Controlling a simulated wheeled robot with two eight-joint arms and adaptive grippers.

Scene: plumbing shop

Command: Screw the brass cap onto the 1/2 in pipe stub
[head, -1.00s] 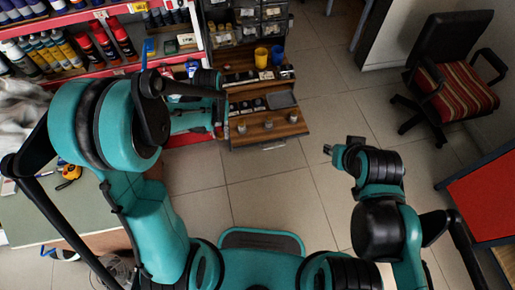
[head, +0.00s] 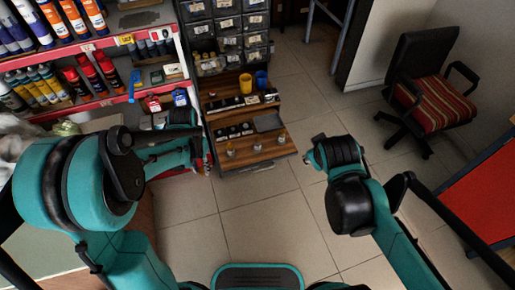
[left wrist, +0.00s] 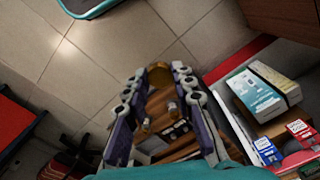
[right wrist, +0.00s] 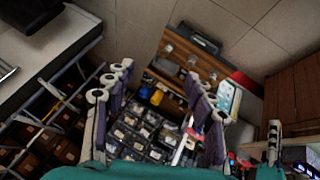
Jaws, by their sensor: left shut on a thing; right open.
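The brass cap (left wrist: 160,75) is between the fingertips of my left gripper (left wrist: 156,80), which is shut on it, in the left wrist view. In the head view my left gripper (head: 205,165) is mostly hidden by its own arm, left of the wooden board (head: 262,158). Three short metal stubs stand upright in a row on that board: a left one (head: 230,150), a middle one (head: 255,144) and a right one (head: 280,138). Their size labels are unreadable. The cap is apart from the stubs. My right gripper (right wrist: 158,76) is open and empty, right of the board in the head view (head: 310,160).
Behind the stubs are a step with dark fittings and a grey tray (head: 269,122), yellow (head: 245,83) and blue (head: 262,79) cups, and drawers (head: 228,42). Red-edged shelves (head: 110,98) stand left. A chair (head: 440,85) stands right. The tiled floor (head: 250,215) is open.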

